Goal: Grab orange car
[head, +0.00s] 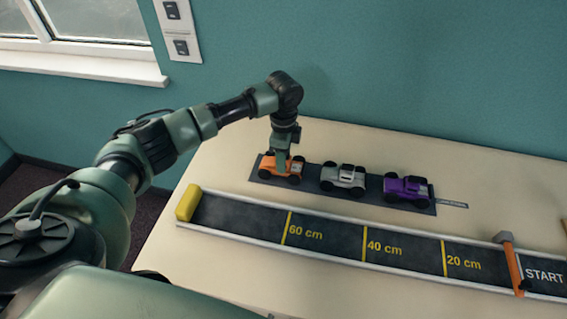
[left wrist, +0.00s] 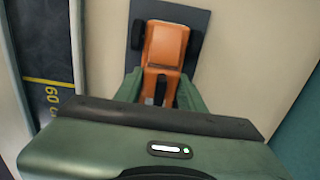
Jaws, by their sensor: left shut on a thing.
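The orange car (head: 268,168) has black wheels and stands at the left end of a dark mat (head: 310,186) on the table. My left gripper (head: 283,166) reaches down from above and is shut on the car. In the left wrist view the orange car (left wrist: 166,45) shows between the two green fingers (left wrist: 160,92). Part of the car is hidden behind the gripper. I cannot see a gap between the car and the mat. My right gripper is not in view.
A silver car (head: 343,178) and a purple car (head: 407,189) stand on the same mat to the right. In front lies a marked track (head: 330,238) with a yellow end block (head: 188,203) and an orange post (head: 511,264) near START. A teal wall (head: 400,70) rises behind the table.

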